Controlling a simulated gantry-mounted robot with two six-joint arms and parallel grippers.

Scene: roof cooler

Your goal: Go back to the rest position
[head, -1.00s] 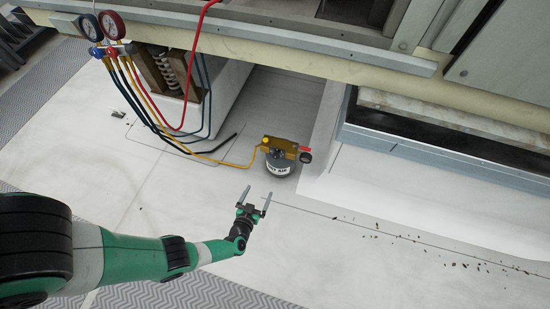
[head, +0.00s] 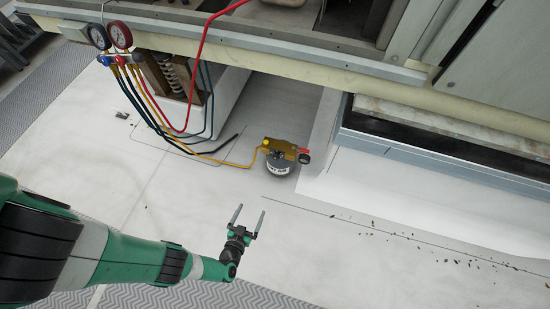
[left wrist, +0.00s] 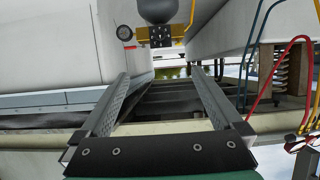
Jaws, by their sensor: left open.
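My left gripper (head: 247,220) is open and empty in the head view, above the pale roof floor. It is apart from the grey canister with a brass-coloured fitting (head: 278,162), which stands farther back. In the left wrist view the two open fingers (left wrist: 165,85) show with nothing between them that they touch. The canister (left wrist: 159,10) shows beyond them at the top edge. My right gripper is in neither view.
A gauge set (head: 110,38) with red, yellow and dark hoses hangs at the upper left. A yellow hose runs to the canister fitting. A cream beam (head: 300,72) crosses the back. Dark debris lies on the floor at right. The front middle floor is clear.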

